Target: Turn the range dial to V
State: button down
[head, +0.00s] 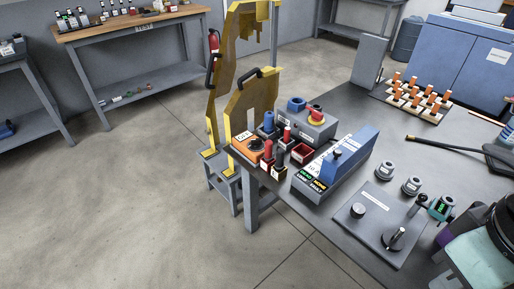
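An orange meter (241,148) sits at the left corner of the grey workbench (335,212). It has a pale display or label (243,136) at its far side and a round dark dial (256,146) on its face. The dial's markings and pointer are too small to read, so I cannot tell its setting. Red and dark upright pieces stand close to its right side and partly crowd it. I cannot make out my gripper anywhere in this view, and nothing is touching the dial.
Yellow panels with black handles (255,92) stand just behind the meter. A plate with knobs (380,222) lies nearer. Floor to the left is clear.

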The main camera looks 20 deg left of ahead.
aim_at(256, 142)
jog(key=i+j+u, duration=0.45)
jog(key=i+j, duration=0.2)
jog(key=i, duration=0.15)
